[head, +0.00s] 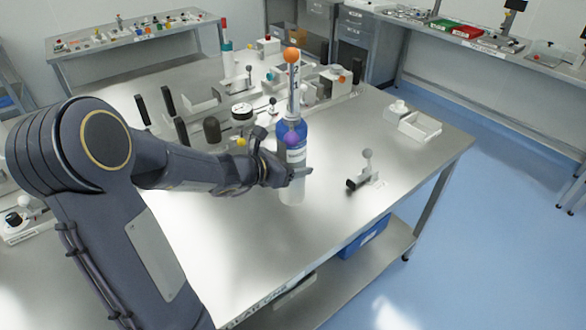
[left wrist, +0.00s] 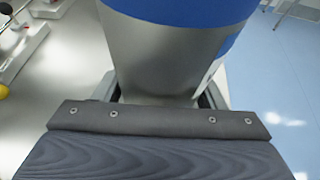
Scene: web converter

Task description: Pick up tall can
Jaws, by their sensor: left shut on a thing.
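The tall can (head: 296,157) is blue above and silver-white below, with a pale label, and looks upright near the middle of the steel table in the head view. My left gripper (head: 289,174) is shut around its lower part. In the left wrist view the can (left wrist: 168,65) fills the space between the fingers, silver with a blue band above. I cannot tell whether its base touches the table. My right gripper is not in view.
The steel table (head: 395,185) holds a small fixture with a grey ball knob (head: 367,165) right of the can and a white tray (head: 419,125) farther right. Machine parts and an orange-ball post (head: 292,56) stand behind. The table's front right is mostly clear.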

